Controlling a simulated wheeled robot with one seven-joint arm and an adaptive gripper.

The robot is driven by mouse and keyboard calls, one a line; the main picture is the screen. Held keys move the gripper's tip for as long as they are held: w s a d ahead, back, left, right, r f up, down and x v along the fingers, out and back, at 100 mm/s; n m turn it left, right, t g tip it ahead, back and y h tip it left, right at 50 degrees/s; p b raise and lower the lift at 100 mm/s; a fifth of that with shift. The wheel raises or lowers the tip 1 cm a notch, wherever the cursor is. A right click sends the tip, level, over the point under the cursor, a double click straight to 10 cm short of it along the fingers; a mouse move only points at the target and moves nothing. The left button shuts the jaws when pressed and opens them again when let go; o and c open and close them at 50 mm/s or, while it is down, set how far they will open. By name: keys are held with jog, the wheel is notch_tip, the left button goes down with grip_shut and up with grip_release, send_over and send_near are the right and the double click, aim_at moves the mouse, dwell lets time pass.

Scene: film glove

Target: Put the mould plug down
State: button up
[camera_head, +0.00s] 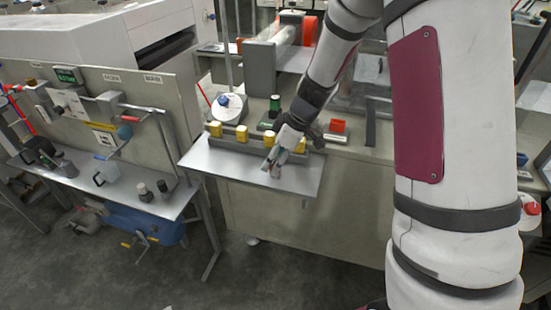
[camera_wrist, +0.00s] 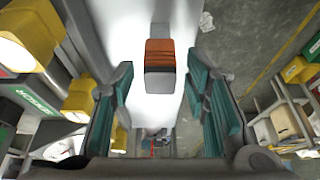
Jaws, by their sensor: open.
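The mould plug, which I take to be the small block with an orange-brown part, a dark band and a grey end (camera_wrist: 159,56), shows in the wrist view over the pale shelf. It lies between and slightly beyond the tips of my gripper (camera_wrist: 160,78), with a gap on both sides. The teal-padded fingers are spread apart. In the head view my gripper (camera_head: 271,164) is low over the metal shelf (camera_head: 225,165), near its front middle. The plug is not clearly made out there. I cannot tell exactly how its underside meets the shelf.
Several yellow blocks, one of them a yellow block (camera_head: 242,132), stand in a grey rack along the shelf's back. A white round container (camera_head: 228,107) stands behind. The shelf's left front is clear.

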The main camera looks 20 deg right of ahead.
jog(key=shift+r+p, duration=0.2)
jog(key=shift+p, duration=0.1)
jog(key=v, duration=1.2)
jog(key=s+a+r+m+h, duration=0.1)
jog(key=s+a+r+m, duration=0.1)
jog(key=s+r, duration=0.35)
jog(key=s+a+r+m, duration=0.2)
jog(key=s+r+m, duration=0.1)
jog(key=s, duration=0.6)
jog(key=s+m+h, duration=0.2)
jog(key=s+m, duration=0.3)
jog(key=s, duration=1)
jog(key=shift+d+m+t+h, duration=0.3)
jog(key=shift+m, duration=0.1)
jog(key=shift+r, duration=0.15)
